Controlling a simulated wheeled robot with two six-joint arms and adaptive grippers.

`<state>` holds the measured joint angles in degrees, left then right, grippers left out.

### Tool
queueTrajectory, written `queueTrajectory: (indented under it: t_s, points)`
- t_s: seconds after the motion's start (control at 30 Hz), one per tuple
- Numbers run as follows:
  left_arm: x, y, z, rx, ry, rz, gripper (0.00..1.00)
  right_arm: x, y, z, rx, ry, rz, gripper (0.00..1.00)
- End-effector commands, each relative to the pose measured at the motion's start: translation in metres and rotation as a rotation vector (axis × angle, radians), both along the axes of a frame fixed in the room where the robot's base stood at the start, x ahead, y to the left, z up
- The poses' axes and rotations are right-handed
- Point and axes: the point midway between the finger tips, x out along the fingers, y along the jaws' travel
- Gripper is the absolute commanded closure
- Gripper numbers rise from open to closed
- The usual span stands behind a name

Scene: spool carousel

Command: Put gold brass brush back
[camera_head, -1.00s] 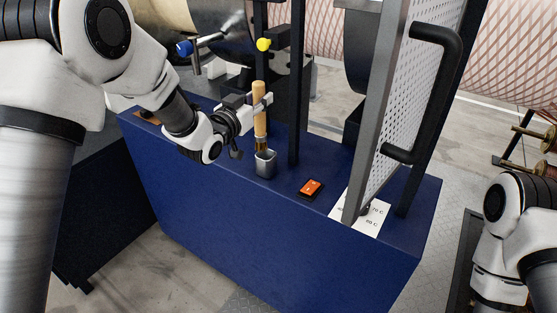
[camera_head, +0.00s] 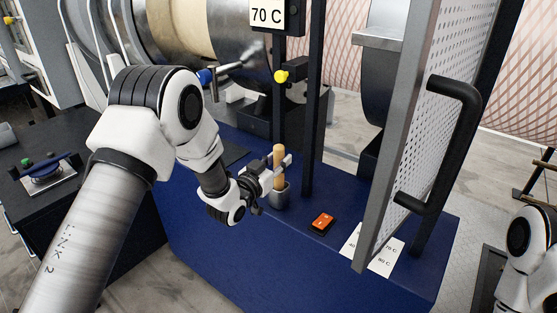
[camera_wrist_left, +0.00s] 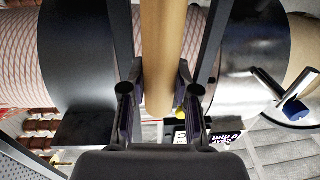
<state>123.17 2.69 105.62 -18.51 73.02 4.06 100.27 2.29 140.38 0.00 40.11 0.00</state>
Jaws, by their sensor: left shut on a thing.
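The brush (camera_head: 278,156) shows as an upright wooden handle in the head view, with its lower end down inside a small grey metal cup (camera_head: 280,196) on the blue cabinet top. Its brass part and bristles are hidden by the cup and the gripper. My left gripper (camera_head: 279,171) is shut on the handle, just above the cup's rim. In the left wrist view the handle (camera_wrist_left: 162,60) stands between the two fingers (camera_wrist_left: 157,100). Only part of my right arm shows at the lower right edge of the head view; its gripper is out of view.
An orange switch (camera_head: 322,222) and a white temperature label (camera_head: 372,250) lie right of the cup. A black post (camera_head: 314,110) stands close behind it. A perforated guard (camera_head: 420,120) with a black handle (camera_head: 462,150) rises at the right. A blue-tipped lever (camera_head: 206,76) sticks out behind my left arm.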

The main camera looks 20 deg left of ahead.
Motion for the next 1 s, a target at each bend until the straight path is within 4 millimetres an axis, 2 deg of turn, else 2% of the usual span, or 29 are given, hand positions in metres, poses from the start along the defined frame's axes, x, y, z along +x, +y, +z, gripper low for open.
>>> queueTrajectory:
  t_s: [0.07, 0.1, 0.13, 0.17, 0.4, 0.5, 0.57, 0.67, 0.9, 1.0]
  points:
    - [0.0, 0.0, -0.004, 0.0, 0.0, 0.0, 1.0, 0.0, 0.0, -0.004, 0.0, 0.0, 0.0, 0.6]
    - [0.0, 0.0, -0.003, 0.0, 0.0, 0.0, 0.6, 0.0, 0.0, -0.003, 0.0, 0.0, 0.0, 0.6]
    - [0.0, 0.0, -0.003, 0.0, 0.0, 0.0, 0.49, 0.0, 0.0, -0.003, 0.0, 0.0, 0.0, 0.6]
    - [0.0, 0.0, -0.003, 0.0, 0.0, 0.0, 0.45, 0.0, 0.0, -0.003, 0.0, 0.0, 0.0, 0.6]
    - [0.0, 0.0, -0.002, 0.0, 0.0, 0.0, 0.45, 0.0, 0.0, -0.002, 0.0, 0.0, 0.0, 0.6]
    - [0.0, 0.0, 0.003, 0.0, 0.0, 0.0, 0.45, 0.0, 0.0, 0.003, 0.0, 0.0, 0.0, 0.6]
    - [-0.006, 0.002, -0.001, 0.0, 0.002, 0.001, 0.45, 0.0, 0.0, -0.001, 0.0, -0.001, 0.0, 0.6]
    - [-0.024, 0.008, -0.002, -0.001, 0.003, 0.001, 0.45, 0.0, 0.0, -0.007, 0.0, 0.0, 0.0, 0.6]
    - [-0.085, 0.025, -0.002, -0.005, 0.002, 0.003, 0.45, 0.0, 0.0, -0.02, 0.0, 0.0, 0.0, 0.6]
    - [-0.103, 0.03, -0.001, -0.003, 0.002, 0.003, 0.45, 0.0, 0.0, -0.022, 0.0, 0.0, 0.0, 0.6]
